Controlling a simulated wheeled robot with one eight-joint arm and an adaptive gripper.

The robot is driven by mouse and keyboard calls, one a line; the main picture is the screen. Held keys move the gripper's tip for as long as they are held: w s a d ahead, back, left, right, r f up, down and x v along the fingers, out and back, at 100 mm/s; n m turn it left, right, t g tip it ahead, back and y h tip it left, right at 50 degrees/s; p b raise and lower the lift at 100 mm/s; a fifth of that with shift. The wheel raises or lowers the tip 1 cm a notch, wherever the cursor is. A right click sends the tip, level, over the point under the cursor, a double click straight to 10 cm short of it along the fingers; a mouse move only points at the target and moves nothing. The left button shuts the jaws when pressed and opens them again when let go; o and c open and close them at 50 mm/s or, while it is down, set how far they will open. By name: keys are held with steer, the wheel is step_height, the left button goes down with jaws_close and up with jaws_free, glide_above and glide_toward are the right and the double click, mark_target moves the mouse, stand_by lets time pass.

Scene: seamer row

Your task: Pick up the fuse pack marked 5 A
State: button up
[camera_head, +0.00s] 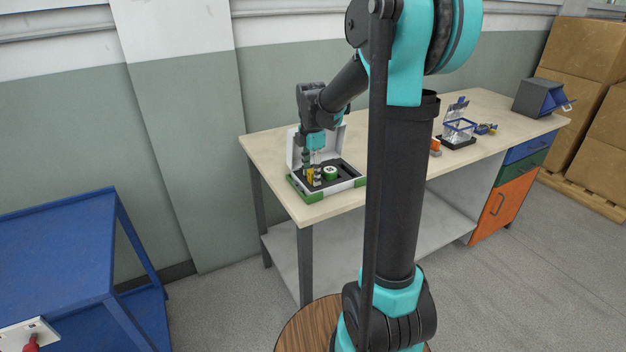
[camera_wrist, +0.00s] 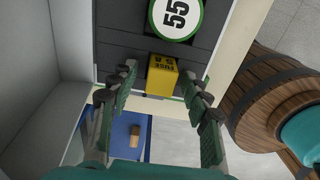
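The fuse pack (camera_wrist: 162,77) is a small yellow block with dark print. In the head view my gripper (camera_head: 311,167) points down over the case. Whether the fingers touch the pack is not clear.
The white and green case (camera_head: 326,193) stands open on the workbench (camera_head: 265,146), its lid up at the back. A blue cart (camera_head: 60,240) stands at left. A clear blue-framed box (camera_head: 458,131) is further right.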

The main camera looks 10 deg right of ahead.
jaws_close()
steer(key=shift+r, duration=0.1)
